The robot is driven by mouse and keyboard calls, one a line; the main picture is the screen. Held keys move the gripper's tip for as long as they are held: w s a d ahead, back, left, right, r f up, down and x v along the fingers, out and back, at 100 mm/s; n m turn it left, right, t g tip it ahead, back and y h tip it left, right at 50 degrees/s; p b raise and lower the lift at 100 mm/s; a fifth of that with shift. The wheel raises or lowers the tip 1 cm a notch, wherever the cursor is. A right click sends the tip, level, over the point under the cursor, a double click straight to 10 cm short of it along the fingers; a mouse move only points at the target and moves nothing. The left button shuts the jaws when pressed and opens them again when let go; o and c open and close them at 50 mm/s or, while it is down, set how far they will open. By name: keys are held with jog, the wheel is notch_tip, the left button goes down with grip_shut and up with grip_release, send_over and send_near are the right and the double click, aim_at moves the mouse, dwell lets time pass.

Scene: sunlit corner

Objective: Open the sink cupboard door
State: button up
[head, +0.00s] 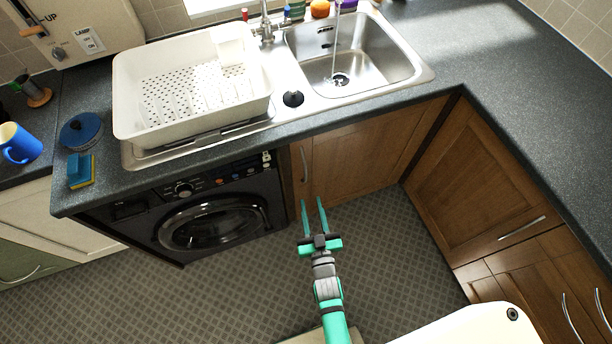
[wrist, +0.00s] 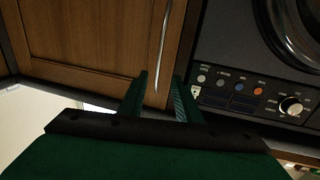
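The sink cupboard door (head: 357,150) is a brown wooden panel under the sink and looks closed. It fills the upper left of the wrist view (wrist: 85,35). Its slim metal handle (head: 304,164) stands upright near the door's left edge. My gripper (head: 312,200) is open and empty, with its two teal fingers pointing toward the door, just below the handle in the head view. In the wrist view the lower end of the handle (wrist: 163,40) appears between the fingertips (wrist: 160,76). I cannot tell how far they are from it.
A black washing machine (head: 213,222) stands directly left of the cupboard. Another wooden cupboard (head: 478,190) meets it at the right corner. The sink (head: 375,60) with running water and a white dish rack (head: 125,95) are above. The patterned floor (head: 400,250) before the door is clear.

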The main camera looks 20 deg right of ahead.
aim_at(306, 173)
jog(key=w, duration=0.3)
jog(key=w+d, duration=0.1)
jog(key=w, duration=0.3)
jog(key=w+d, duration=0.1)
jog(key=w, duration=0.3)
jog(key=shift+w, duration=0.15)
grip_shut()
